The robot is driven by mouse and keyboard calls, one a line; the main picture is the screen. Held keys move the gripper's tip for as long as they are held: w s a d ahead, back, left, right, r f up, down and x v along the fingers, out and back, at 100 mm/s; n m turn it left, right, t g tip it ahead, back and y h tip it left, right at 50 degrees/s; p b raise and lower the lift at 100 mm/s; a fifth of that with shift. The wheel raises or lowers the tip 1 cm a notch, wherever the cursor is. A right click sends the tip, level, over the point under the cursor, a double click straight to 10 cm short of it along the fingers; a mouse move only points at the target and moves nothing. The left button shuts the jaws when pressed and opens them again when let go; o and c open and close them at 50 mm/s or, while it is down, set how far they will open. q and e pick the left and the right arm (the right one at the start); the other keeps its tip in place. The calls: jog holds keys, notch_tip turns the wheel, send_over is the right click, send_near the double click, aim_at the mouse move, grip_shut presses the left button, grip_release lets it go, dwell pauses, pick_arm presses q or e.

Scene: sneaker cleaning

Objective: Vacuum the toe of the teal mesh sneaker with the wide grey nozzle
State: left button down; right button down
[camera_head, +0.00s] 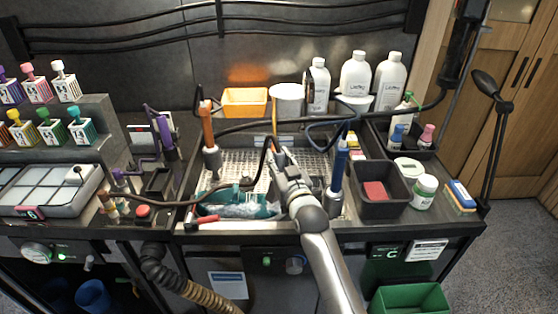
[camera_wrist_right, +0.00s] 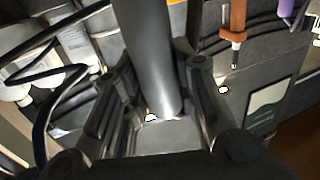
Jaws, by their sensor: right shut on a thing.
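The teal sneaker (camera_head: 240,206) lies on its side or low at the front of the work tray (camera_head: 228,165), just left of my right arm; its right end is partly hidden by the arm. My right gripper (camera_head: 274,158) is over the middle of the tray, behind the sneaker and apart from it. In the right wrist view, the gripper (camera_wrist_right: 157,118) is shut on a smooth grey tube (camera_wrist_right: 146,50), apparently the wide grey nozzle. The nozzle's mouth is hidden in both views. My left gripper is not in view.
An orange-handled tool (camera_head: 207,124) stands left of the tray and a blue-handled tool (camera_head: 340,163) stands right of it. A dark cable loops across the tray. A black bin (camera_head: 380,204) stands at right, white bottles (camera_head: 355,74) at the back. A red-handled tool (camera_head: 200,220) lies in front.

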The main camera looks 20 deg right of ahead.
jog(key=shift+w+r, duration=0.1)
jog(key=shift+w, duration=0.05)
jog(key=shift+w+d, duration=0.25)
jog(key=shift+w, duration=0.45)
dwell(1.1)
notch_tip(320, 180, up, 9)
jog(key=p, duration=0.8)
